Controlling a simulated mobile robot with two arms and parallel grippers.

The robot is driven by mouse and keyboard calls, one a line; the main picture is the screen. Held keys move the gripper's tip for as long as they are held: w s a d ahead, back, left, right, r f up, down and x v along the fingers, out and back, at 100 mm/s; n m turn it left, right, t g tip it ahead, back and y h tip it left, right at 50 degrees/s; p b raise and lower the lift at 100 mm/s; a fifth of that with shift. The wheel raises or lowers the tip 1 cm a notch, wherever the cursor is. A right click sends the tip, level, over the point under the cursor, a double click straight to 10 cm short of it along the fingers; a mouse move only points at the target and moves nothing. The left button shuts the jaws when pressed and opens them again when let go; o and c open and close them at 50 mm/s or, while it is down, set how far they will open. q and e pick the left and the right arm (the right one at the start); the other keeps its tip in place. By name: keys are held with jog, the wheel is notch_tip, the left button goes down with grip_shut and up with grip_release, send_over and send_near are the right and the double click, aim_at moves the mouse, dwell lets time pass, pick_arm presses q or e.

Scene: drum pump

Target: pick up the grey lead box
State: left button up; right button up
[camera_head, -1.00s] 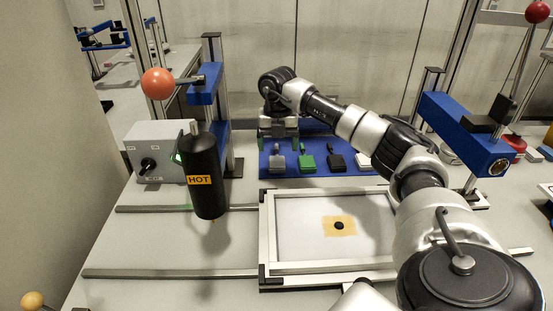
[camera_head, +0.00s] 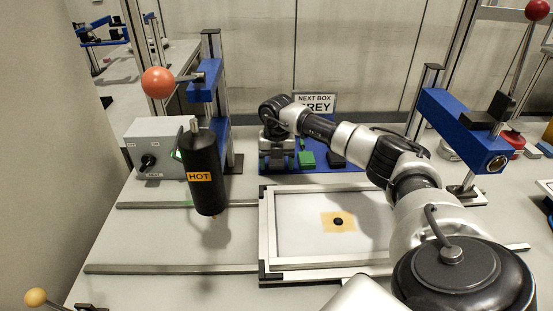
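The grey lead box (camera_head: 276,161) is at the left end of the blue mat (camera_head: 308,169), mostly hidden by my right gripper. My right gripper (camera_head: 278,158) is down at the box, with its fingers apart on either side of it. I cannot make out whether the fingers touch the box. A green box (camera_head: 306,160) and a black box (camera_head: 336,160) stand to the right on the same mat. My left gripper is not in view.
A white framed tray (camera_head: 290,276) with a yellow patch lies in front of the mat. A black cylinder marked HOT (camera_head: 202,190) hangs at left by a grey control box (camera_head: 150,146). A blue press arm (camera_head: 465,130) stands at right. A partly covered sign (camera_head: 315,103) ending in "REY" is behind.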

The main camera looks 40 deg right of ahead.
jog(key=c, duration=0.8)
jog(key=shift+r, duration=0.15)
